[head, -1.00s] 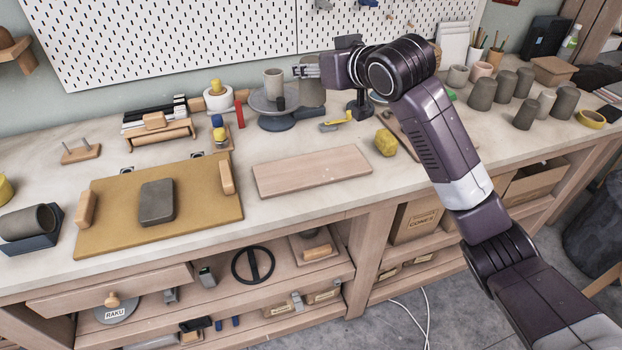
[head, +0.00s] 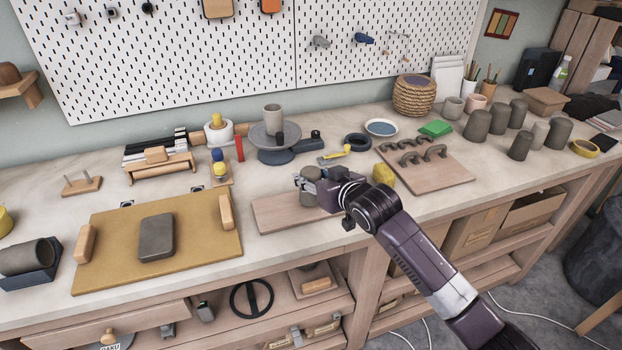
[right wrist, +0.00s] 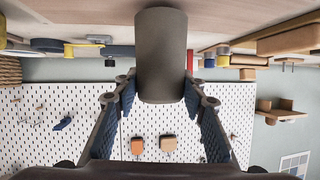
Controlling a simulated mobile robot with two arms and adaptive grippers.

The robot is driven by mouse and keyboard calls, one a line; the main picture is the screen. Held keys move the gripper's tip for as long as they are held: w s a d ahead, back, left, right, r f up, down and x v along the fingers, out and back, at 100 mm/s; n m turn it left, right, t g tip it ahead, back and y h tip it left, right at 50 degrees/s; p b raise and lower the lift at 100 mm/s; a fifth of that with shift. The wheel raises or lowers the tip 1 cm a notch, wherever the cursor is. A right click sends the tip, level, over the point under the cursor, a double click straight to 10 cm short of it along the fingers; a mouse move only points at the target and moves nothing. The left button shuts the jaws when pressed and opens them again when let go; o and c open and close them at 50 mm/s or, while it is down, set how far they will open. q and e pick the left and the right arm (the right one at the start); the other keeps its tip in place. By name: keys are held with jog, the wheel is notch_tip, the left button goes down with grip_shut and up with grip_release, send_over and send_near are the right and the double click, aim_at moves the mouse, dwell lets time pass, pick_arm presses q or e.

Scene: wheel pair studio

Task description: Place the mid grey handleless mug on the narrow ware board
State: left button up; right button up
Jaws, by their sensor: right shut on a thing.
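A mid grey handleless mug (head: 307,196) stands upright over the left half of the narrow ware board (head: 274,213), a pale wooden plank near the front of the bench. My right gripper (head: 310,178) is shut on it from the right and hides part of it in the head view. In the right wrist view, which is upside down, the mug (right wrist: 161,60) sits between the two fingers, its base close to the wood. I cannot tell whether it touches the board. My left gripper is not in view.
A banding wheel (head: 268,140) with another grey mug (head: 273,118) on it stands behind the board. A tan mat (head: 105,245) is to the left. Several mugs stand far right.

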jog(key=shift+f, duration=0.5)
jog(key=o, duration=1.4)
jog(key=shift+f, duration=0.15)
jog(key=shift+r, duration=0.2)
jog(key=b+v, duration=0.1)
jog(key=v, duration=1.1)
jog(key=shift+d+f, duration=0.1)
jog(key=shift+f, duration=0.05)
